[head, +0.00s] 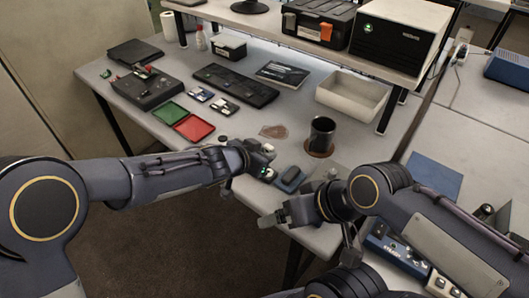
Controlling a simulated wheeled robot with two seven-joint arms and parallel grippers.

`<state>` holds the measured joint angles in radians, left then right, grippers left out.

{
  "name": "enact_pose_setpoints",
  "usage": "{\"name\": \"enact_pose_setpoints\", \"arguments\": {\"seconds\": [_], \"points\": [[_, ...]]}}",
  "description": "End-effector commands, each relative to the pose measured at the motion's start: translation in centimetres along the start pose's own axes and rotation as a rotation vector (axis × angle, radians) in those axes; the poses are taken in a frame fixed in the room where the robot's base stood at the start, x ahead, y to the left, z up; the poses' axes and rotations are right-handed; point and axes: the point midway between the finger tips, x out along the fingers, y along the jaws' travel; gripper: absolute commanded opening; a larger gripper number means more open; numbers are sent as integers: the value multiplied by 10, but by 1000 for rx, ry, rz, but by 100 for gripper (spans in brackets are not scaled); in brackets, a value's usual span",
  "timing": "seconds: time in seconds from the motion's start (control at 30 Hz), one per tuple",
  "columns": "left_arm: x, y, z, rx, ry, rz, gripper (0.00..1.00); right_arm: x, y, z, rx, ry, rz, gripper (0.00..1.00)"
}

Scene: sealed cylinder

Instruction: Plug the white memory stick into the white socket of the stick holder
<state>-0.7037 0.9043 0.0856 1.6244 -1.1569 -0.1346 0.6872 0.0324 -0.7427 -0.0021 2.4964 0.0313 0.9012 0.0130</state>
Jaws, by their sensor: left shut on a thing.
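My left gripper (264,160) is over the front of the table, shut on a small pale thing that looks like the white memory stick; the fingers hide most of it. A small dark unit with a green light (265,173) shows right below this gripper; it may be the stick holder, but its white socket cannot be made out. I cannot tell whether the held thing touches it. My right gripper (270,219) is near the table's front edge, lower in the picture and apart from the unit; its finger gap is not clear.
A blue-grey device (290,179) lies just right of the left gripper. A dark mug (321,134) stands behind it. Green (168,112) and red (194,127) trays lie to the left, with small white-and-dark items (224,106) behind. A cream bin (352,97) stands at the back right.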

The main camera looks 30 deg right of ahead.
Motion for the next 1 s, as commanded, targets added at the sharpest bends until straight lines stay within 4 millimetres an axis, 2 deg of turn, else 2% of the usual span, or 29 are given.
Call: {"name": "enact_pose_setpoints", "arguments": {"seconds": [0.1,0.4,1.0], "points": [[9,0,14,-1,-1,-1,0,14,6,7,0,0,0,92],[22,0,34,0,1,0,0,34,15,17,0,0,0,92],[22,0,36,-1,0,0,0,35,16,18,0,0,0,92]]}}
